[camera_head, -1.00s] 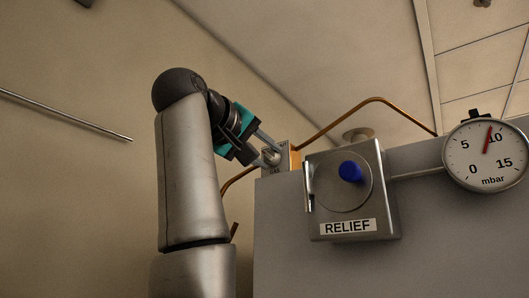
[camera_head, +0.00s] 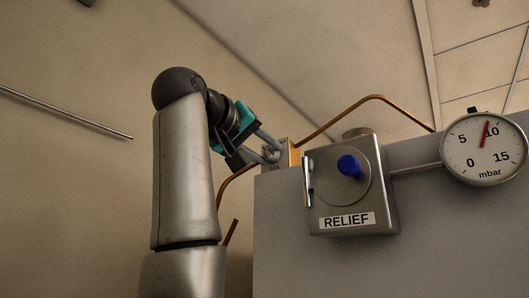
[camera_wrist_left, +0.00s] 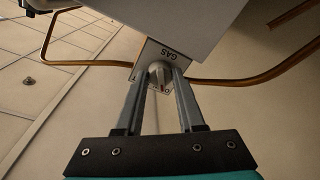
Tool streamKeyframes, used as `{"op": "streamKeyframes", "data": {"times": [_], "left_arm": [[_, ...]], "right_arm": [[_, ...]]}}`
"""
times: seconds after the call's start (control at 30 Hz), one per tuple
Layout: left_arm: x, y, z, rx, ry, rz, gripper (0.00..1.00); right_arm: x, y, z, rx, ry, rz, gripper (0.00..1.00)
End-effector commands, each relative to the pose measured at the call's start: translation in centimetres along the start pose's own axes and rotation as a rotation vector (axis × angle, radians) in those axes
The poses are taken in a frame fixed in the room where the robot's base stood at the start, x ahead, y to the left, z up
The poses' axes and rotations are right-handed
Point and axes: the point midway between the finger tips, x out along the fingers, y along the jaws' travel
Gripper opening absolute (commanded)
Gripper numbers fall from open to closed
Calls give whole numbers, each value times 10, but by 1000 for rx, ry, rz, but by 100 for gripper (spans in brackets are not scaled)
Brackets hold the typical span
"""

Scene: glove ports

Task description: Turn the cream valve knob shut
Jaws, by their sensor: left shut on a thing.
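The pale valve knob (camera_wrist_left: 160,72) sits on the face of a small box labelled GAS (camera_wrist_left: 176,52), seen in the left wrist view. My left gripper (camera_head: 271,153) reaches the knob from the left, and its two fingers are shut on it. In the head view the fingers partly hide the knob, and only an edge of the small box (camera_head: 284,152) shows. The wrist view shows one finger on each side of the knob. My right gripper is in neither view.
A metal box labelled RELIEF (camera_head: 327,205) with a blue knob (camera_head: 349,165) stands just right of the valve. A mbar gauge (camera_head: 484,150) reads near 10. A copper pipe (camera_head: 340,114) runs above the grey cabinet (camera_head: 290,250). Open space lies left of my arm.

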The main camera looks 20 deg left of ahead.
Motion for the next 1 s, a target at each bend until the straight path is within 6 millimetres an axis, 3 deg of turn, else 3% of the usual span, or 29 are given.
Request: {"op": "streamKeyframes", "data": {"times": [0.5,1.0], "left_arm": [[0,-3,0,483,40,34,0],[0,-4,-1,954,76,69,0]], "right_arm": [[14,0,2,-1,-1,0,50],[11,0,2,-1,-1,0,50]]}}
